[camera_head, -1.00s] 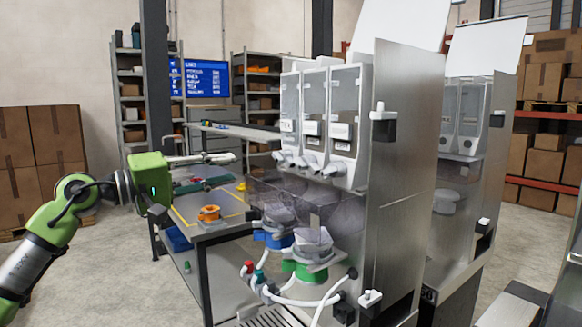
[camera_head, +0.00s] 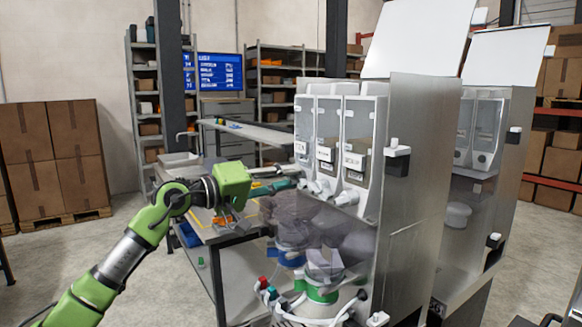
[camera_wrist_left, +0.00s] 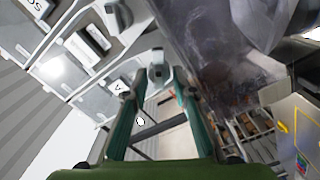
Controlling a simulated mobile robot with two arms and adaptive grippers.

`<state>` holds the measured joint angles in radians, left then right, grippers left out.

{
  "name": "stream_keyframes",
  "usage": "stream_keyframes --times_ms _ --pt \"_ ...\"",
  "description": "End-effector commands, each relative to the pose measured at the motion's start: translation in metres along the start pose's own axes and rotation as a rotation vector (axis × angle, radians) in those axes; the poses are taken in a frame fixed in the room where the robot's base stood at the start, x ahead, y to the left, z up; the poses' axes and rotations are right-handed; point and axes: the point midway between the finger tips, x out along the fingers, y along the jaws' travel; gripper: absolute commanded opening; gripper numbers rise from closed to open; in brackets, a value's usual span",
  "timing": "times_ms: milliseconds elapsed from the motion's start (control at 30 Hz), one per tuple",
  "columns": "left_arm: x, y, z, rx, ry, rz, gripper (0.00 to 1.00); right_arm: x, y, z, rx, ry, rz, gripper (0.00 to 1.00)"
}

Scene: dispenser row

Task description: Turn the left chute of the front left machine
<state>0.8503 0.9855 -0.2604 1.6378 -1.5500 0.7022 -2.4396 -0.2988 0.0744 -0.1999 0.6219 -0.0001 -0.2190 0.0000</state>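The front left machine (camera_head: 410,220) stands at the centre of the head view, with several clear-fronted dispensers side by side. White chutes stick out below them; the middle chute (camera_head: 321,188) and the right chute (camera_head: 347,198) show clearly. My left gripper (camera_head: 296,175) reaches in from the left at the left dispenser, and its fingers partly hide the chute there. In the left wrist view, the two teal fingers are apart, and a grey chute (camera_wrist_left: 156,72) lies between and just beyond their tips. Whether they touch it I cannot tell. My right gripper is not in view.
A clear cover (camera_head: 300,222) juts out below the chutes, over containers with blue and green parts. A work table (camera_head: 240,285) stands behind my left gripper. A second machine (camera_head: 490,180) stands to the right. Stacked boxes (camera_head: 55,160) are at the left.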

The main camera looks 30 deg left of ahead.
Motion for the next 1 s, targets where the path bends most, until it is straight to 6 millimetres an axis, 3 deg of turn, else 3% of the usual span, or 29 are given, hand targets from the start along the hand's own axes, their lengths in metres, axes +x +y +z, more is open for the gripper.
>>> stream_keyframes --times_ms 133,400,433,500,533,1000 --pt "0.0100 0.0012 0.0000 0.001 0.000 0.001 0.25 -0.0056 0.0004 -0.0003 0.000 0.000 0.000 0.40" --pt "0.0114 -0.0003 0.0005 0.002 0.000 0.000 0.25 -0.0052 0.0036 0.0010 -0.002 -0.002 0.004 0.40" --pt "0.0113 -0.0003 0.0005 0.002 0.000 0.000 0.22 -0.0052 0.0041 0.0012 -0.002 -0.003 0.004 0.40" --pt "0.0113 -0.0004 0.0006 0.002 0.000 0.000 0.04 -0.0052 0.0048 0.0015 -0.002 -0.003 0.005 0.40" --pt "0.0113 -0.0004 0.0006 0.001 0.000 0.000 0.00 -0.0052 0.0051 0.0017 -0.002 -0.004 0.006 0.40" --pt "0.0111 -0.0019 0.0012 -0.081 0.000 -0.001 0.00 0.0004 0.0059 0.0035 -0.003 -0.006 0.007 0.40"
